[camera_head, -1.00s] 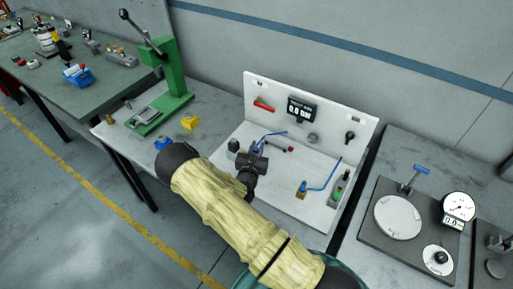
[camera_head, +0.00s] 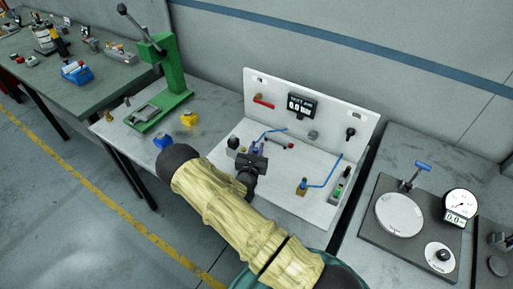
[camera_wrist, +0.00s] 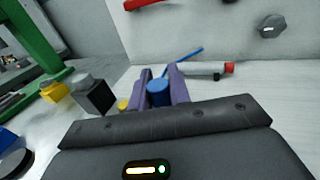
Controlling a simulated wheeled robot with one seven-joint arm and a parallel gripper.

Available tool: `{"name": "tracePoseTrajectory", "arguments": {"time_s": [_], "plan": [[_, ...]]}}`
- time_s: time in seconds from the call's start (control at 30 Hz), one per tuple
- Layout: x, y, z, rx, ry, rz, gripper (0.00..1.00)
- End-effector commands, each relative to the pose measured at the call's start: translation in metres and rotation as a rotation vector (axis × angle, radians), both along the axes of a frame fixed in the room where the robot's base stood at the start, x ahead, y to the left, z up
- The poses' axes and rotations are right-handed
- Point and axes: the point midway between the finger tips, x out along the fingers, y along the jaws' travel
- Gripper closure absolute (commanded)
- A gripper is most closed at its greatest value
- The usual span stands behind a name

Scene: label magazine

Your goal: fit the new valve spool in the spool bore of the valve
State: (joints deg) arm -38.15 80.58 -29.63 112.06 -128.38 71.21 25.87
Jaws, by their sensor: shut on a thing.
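My gripper (camera_wrist: 160,88) has two purple fingers, closed on a blue round piece that I take to be the new valve spool (camera_wrist: 158,93). Only the top of this piece shows; the fingers and the dark gripper body hide the rest. In the head view my gripper (camera_head: 256,148) is over the white board of the test stand, left of its middle, and the held piece is too small to make out. I cannot tell the valve or its spool bore apart in these views. A brass-yellow part (camera_wrist: 123,104) peeks out just left of the fingers.
A dark block with a grey cap (camera_wrist: 92,95) stands left of the gripper. A pale cylinder with a red end (camera_wrist: 205,70) lies beyond it. The upright panel (camera_head: 350,112) closes the back.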

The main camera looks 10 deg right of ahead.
Motion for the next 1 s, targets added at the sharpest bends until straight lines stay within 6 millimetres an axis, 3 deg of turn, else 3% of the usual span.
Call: {"name": "tracePoseTrajectory", "arguments": {"time_s": [0.47,0.5,0.63,1.0], "plan": [[-0.0001,-0.0001,-0.0103,0.000,0.000,0.000,1.00],[0.0000,-0.0001,-0.0104,0.000,0.000,0.000,0.79],[0.0000,-0.0001,-0.0097,0.000,0.000,0.000,0.56],[-0.0033,0.0021,-0.0104,0.000,0.001,0.000,0.56]]}}
